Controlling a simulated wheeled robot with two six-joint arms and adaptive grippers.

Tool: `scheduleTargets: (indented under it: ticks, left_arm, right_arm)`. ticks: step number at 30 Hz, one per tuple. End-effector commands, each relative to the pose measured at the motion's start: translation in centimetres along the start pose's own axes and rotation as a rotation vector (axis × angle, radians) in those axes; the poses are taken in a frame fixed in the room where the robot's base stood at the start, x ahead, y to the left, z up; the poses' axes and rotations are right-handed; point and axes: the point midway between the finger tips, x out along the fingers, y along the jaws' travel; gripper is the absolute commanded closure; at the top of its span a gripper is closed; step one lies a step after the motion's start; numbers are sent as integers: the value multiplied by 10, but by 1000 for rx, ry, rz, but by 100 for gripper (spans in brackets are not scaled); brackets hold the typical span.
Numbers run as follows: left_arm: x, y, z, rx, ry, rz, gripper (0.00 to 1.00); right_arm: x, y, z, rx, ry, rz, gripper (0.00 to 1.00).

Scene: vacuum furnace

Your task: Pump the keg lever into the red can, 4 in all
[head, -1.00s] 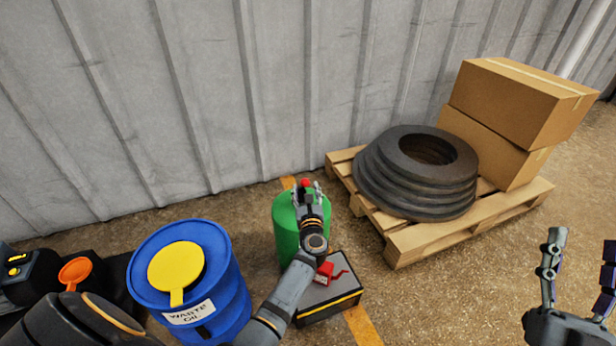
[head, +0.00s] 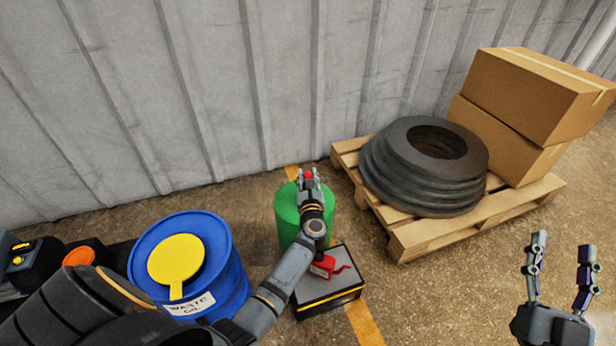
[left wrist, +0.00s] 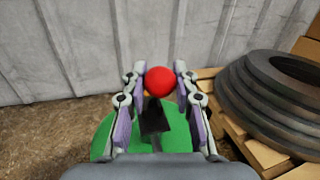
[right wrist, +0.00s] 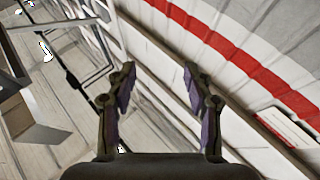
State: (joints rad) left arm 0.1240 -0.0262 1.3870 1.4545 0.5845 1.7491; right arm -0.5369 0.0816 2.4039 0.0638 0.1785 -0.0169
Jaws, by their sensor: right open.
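The green keg (head: 287,215) stands on the floor near the wall. Its lever, a dark flat bar (left wrist: 153,122), ends in a red ball knob (left wrist: 160,80), which also shows small in the head view (head: 309,175). My left gripper (head: 309,171) is over the keg top, its fingers closed in on both sides of the knob, appearing to touch it. The red can (head: 322,266) with a thin spout sits on a dark box, just in front of the keg, partly behind my left forearm. My right gripper (head: 563,242) is open and empty, far to the right.
The grey-topped box (head: 330,291) with a yellow stripe carries the can. A blue waste oil drum (head: 230,285) with a yellow lid stands to the left. A pallet (head: 420,240) with tires (head: 385,185) and cartons (head: 540,95) is to the right. The front right floor is clear.

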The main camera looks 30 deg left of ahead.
Motion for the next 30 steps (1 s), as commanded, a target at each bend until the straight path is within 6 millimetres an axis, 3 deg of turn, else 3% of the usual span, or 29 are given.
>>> scheduleTargets:
  ticks: [1,4,17,25,30]
  left_arm:
    - [0,0,0,0,0,0,88]
    - [0,0,0,0,0,0,100]
    - [0,0,1,-1,2,1,100]
    - [2,0,3,-6,19,2,100]
    - [3,0,4,-12,38,3,100]
  right_arm:
    - [0,0,0,0,0,0,48]
    - [0,0,0,0,1,0,48]
    - [1,0,1,2,-12,0,48]
    - [-20,0,65,23,-283,3,48]
    - [-55,-3,121,45,-549,2,48]
